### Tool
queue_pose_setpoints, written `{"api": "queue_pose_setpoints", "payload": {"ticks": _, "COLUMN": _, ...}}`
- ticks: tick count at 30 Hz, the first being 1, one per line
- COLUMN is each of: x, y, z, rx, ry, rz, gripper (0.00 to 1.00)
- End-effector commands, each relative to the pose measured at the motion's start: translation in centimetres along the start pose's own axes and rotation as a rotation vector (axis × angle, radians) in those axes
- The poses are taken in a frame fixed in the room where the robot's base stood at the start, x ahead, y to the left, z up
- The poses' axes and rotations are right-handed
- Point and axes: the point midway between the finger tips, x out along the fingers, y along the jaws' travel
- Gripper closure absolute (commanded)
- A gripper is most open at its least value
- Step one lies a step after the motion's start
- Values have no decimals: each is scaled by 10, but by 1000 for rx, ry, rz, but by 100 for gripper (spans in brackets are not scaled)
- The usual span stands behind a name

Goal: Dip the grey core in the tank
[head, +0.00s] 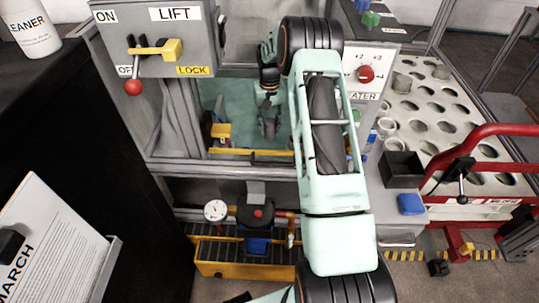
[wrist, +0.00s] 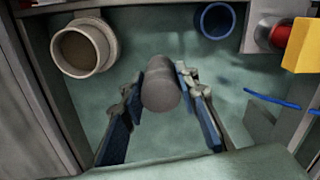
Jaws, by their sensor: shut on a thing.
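My gripper (wrist: 160,88) is shut on the grey core (wrist: 165,94), a plain cylinder held between the two blue-padded fingers. In the head view the core (head: 269,127) hangs below my gripper (head: 268,108), over or inside the teal-floored tank (head: 232,132). The tank also shows in the wrist view (wrist: 225,100), with its walls around the fingers. I cannot tell how deep the core is or whether it touches liquid. My arm hides the tank's right part in the head view.
In the wrist view, a grey pipe mouth (wrist: 82,48) and a blue ring (wrist: 216,20) lie beyond the core, with a yellow block (wrist: 302,45) at right. The head view shows the LIFT panel (head: 160,40) at left and a rack with holes (head: 425,105) at right.

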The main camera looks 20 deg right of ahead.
Motion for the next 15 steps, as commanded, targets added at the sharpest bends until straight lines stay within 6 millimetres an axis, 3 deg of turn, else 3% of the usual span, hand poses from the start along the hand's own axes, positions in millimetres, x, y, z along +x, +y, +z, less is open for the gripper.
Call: {"api": "queue_pose_setpoints", "payload": {"ticks": 15, "x": -56, "y": 0, "z": 0, "rx": 0, "ry": 1, "rz": 0, "gripper": 93}}
